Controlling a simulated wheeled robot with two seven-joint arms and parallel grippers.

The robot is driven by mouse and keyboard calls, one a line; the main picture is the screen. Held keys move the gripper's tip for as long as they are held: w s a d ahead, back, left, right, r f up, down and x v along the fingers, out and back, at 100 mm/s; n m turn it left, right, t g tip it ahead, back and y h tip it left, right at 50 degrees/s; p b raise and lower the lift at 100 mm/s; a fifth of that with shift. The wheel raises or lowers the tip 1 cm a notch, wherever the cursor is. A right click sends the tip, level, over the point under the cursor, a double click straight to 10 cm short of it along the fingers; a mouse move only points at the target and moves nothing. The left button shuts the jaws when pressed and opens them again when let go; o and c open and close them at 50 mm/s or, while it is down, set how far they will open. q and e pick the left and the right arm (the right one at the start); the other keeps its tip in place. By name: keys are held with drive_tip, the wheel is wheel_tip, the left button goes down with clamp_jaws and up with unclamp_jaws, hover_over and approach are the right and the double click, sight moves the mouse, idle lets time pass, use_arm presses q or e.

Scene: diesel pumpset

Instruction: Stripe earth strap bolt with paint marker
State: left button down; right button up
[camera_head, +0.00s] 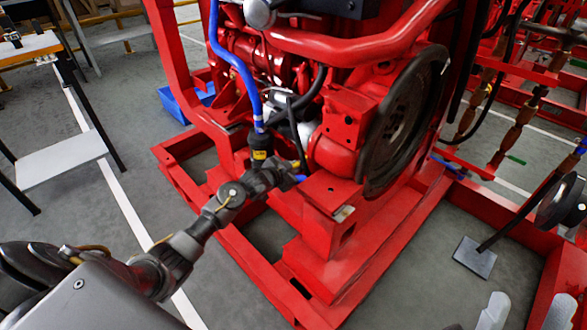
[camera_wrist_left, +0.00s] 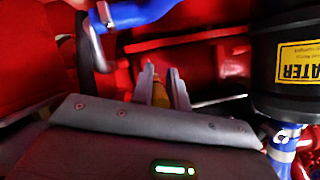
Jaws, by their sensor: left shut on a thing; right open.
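My left gripper (camera_head: 296,172) reaches in low beside the red engine (camera_head: 345,115). In the left wrist view its two grey fingers (camera_wrist_left: 164,88) are shut on a slim yellow-orange thing, likely the paint marker (camera_wrist_left: 160,96). Most of the marker is hidden between the fingers, and its tip points at dim red metal. I cannot make out the earth strap bolt or its strap in either view. My right gripper (camera_head: 526,312) is open and empty at the bottom right, over the floor, well away from the engine.
A black cylinder with a yellow label (camera_head: 259,155), marked "ATER" in the left wrist view (camera_wrist_left: 295,62), stands close beside my left gripper. Blue hoses (camera_head: 237,62) and a black hose run nearby. The red base frame (camera_head: 260,280) surrounds the engine.

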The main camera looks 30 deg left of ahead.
use_arm(q)
drive_tip(key=shift+r+p, duration=0.3)
drive_tip(key=shift+p, duration=0.05)
idle(0.7)
idle(1.3)
drive_tip(key=shift+f, duration=0.15)
drive_tip(key=shift+p, duration=0.3)
drive_tip(key=shift+s+a+p, duration=0.1)
drive_tip(key=shift+s+p, duration=0.05)
drive_tip(key=shift+p, duration=0.15)
idle(0.4)
